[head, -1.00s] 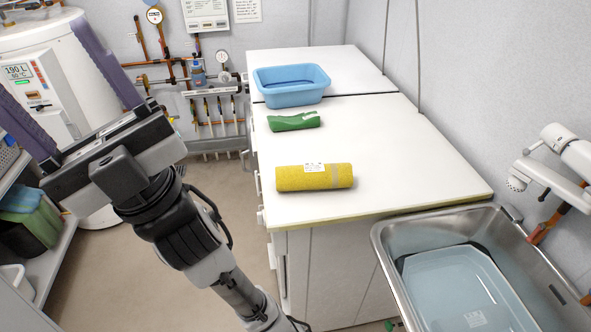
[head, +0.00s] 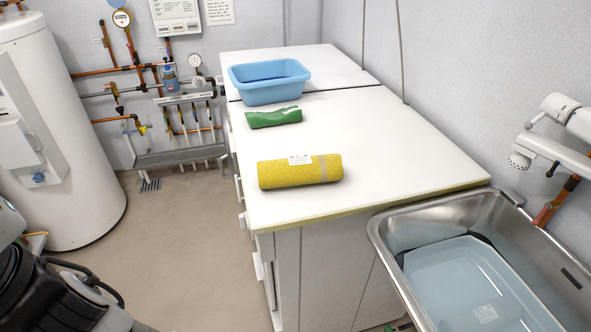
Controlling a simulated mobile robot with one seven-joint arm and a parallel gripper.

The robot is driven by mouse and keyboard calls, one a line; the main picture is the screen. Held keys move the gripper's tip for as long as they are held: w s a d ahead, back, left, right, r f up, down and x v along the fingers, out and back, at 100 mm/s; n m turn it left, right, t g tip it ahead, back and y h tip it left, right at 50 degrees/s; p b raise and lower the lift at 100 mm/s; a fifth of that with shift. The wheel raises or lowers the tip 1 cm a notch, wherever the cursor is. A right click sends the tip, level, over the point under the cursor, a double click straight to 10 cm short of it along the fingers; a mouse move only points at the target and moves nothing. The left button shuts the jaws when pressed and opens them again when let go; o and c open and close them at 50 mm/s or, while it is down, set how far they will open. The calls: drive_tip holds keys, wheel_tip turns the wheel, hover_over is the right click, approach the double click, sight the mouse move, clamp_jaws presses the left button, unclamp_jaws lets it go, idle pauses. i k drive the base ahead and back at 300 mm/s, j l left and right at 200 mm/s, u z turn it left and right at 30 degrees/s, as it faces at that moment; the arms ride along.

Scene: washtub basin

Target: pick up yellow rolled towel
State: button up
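The yellow rolled towel (head: 328,169) lies on its side near the front of the white counter (head: 390,150), with a white label on top and a greyish band near its right end. Nothing touches it. My gripper is outside the head view. Only a dark part of my arm shows at the lower left corner, well away from the towel.
A green cloth-like item (head: 274,117) lies behind the towel, and a blue basin (head: 270,82) stands farther back. A metal sink (head: 384,238) with a pale blue tub (head: 460,275) is at the lower right. A faucet (head: 560,150) juts from the right.

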sight(305, 169)
drive_tip(key=j+z, duration=0.1)
drive_tip(key=z, duration=0.25)
drive_tip(key=j+z, duration=0.15)
drive_tip(key=z, duration=0.25)
drive_tip(key=j+z, duration=0.15)
drive_tip(key=z, duration=0.2)
drive_tip(key=j+z, duration=0.3)
drive_tip(key=j, duration=0.15)
drive_tip(key=k+j+z, duration=0.15)
drive_tip(key=j+z, duration=0.15)
drive_tip(key=j, duration=0.15)
drive_tip(key=k+j, duration=0.1)
drive_tip(key=j, duration=0.25)
drive_tip(key=k+j+z, duration=0.1)
drive_tip(key=j, duration=0.2)
drive_tip(key=k+j, duration=0.15)
drive_tip(key=j, duration=0.2)
drive_tip(key=i+j, duration=0.3)
drive_tip(key=i+z, duration=0.05)
drive_tip(key=i, duration=0.05)
